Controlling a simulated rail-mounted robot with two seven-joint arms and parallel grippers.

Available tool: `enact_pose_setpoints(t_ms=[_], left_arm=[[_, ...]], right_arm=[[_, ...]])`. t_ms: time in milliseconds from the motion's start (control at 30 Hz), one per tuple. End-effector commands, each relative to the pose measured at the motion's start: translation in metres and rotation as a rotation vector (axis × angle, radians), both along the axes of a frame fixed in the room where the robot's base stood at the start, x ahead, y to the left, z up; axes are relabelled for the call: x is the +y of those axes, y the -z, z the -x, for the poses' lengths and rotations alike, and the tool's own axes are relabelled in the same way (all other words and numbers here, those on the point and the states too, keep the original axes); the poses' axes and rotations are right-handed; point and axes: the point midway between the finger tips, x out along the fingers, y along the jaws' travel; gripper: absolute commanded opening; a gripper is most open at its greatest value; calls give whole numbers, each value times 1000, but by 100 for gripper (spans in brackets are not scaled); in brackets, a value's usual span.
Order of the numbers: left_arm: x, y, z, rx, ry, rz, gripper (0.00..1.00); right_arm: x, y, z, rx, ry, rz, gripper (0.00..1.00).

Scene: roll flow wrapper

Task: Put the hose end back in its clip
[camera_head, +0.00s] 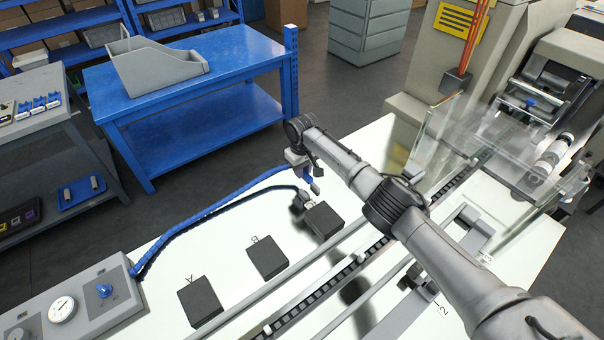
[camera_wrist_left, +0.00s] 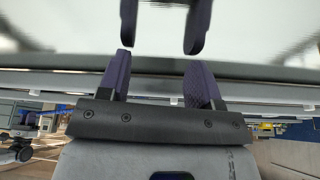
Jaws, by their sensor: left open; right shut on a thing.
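The blue hose (camera_head: 215,208) runs from the grey control box (camera_head: 90,300) at the lower left, arcing above the white table to my right gripper (camera_head: 305,175). My right gripper is shut on the hose end, which its jaws largely hide. It holds the end above the table, near the farthest of the black blocks (camera_head: 323,220). I cannot make out the clip. My left gripper shows only in the left wrist view (camera_wrist_left: 158,65); its two dark purple fingers are apart with nothing between them.
Clear guard panels (camera_head: 480,140) stand at the right. A blue bench (camera_head: 215,70) stands behind.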

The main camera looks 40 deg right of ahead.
Motion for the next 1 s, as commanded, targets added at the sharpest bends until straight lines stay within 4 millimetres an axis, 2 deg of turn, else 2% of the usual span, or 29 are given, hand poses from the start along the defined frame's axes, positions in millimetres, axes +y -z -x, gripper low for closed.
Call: enact_pose_setpoints(t_ms=[33,233,767,1000], left_arm=[[3,8,1,7,-3,-15,60],[7,6,7,21,-4,-30,60],[10,-3,9,46,-8,-42,60],[11,1,9,64,-9,-45,60]], right_arm=[[0,5,0,0,0,0,0],[1,5,0,0,0,-1,0],[5,0,4,1,-1,0,0],[7,3,6,-1,0,0,0]])
